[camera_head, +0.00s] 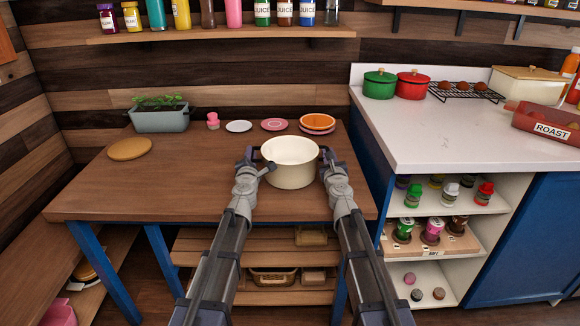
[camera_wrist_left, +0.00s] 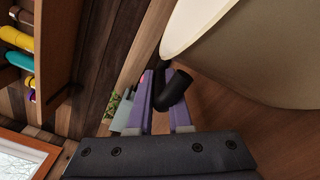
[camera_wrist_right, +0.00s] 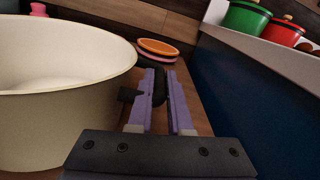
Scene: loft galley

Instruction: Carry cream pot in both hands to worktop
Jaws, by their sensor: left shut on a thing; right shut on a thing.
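The cream pot (camera_head: 291,172) is an open, empty-looking round pot with dark side handles, upright at the wooden table between my two grippers. My left gripper (camera_head: 251,158) is shut on the pot's left handle; the left wrist view shows the dark handle (camera_wrist_left: 174,90) between the fingers. My right gripper (camera_head: 329,158) is shut on the right handle, seen in the right wrist view (camera_wrist_right: 158,90). I cannot tell whether the pot's base touches the table. The worktop (camera_head: 430,138) is the white counter at the right, higher than the table.
Plates (camera_head: 317,122) and a planter (camera_head: 159,118) sit on the table (camera_head: 190,180).

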